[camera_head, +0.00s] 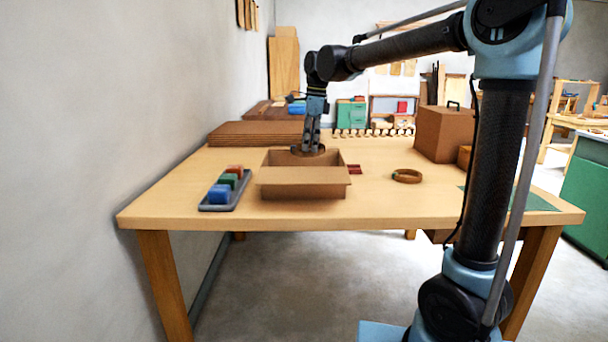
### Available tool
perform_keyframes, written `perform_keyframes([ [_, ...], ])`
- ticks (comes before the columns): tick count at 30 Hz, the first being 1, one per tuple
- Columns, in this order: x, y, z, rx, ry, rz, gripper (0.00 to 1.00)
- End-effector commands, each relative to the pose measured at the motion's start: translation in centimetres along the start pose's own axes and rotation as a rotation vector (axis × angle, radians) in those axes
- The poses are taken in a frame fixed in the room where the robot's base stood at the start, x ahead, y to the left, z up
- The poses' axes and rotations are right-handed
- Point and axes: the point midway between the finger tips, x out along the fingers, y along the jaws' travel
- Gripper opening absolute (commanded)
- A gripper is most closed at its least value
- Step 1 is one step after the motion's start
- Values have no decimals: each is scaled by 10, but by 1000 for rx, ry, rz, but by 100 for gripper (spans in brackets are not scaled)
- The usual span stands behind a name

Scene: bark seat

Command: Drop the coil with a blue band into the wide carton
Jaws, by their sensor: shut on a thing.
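The wide carton (302,191) stands open on the table, left of the middle. My gripper (309,146) points down at the carton's far side and is shut on a brown coil (297,151). The coil shows around the fingertips, at about the height of the carton's far rim. I cannot make out a blue band on it, and the fingers hide part of it. From this view I cannot tell whether the coil touches the carton. A second brown coil (407,177) lies flat on the table to the right, apart from the carton.
A grey tray (234,201) with colored blocks stands left of the carton. Small red pieces (354,169) lie just right of it. Brown flat boards (240,134) are stacked behind. A closed brown box (443,136) stands at the right. The table's (380,205) front right is mostly clear.

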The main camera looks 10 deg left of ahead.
Motion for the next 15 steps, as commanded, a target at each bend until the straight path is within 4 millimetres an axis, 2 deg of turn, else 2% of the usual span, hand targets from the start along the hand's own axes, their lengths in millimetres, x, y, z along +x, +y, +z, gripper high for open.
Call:
perform_keyframes([
  [6,18,0,-2,0,0,0,65],
  [15,23,0,-3,0,0,0,65],
])
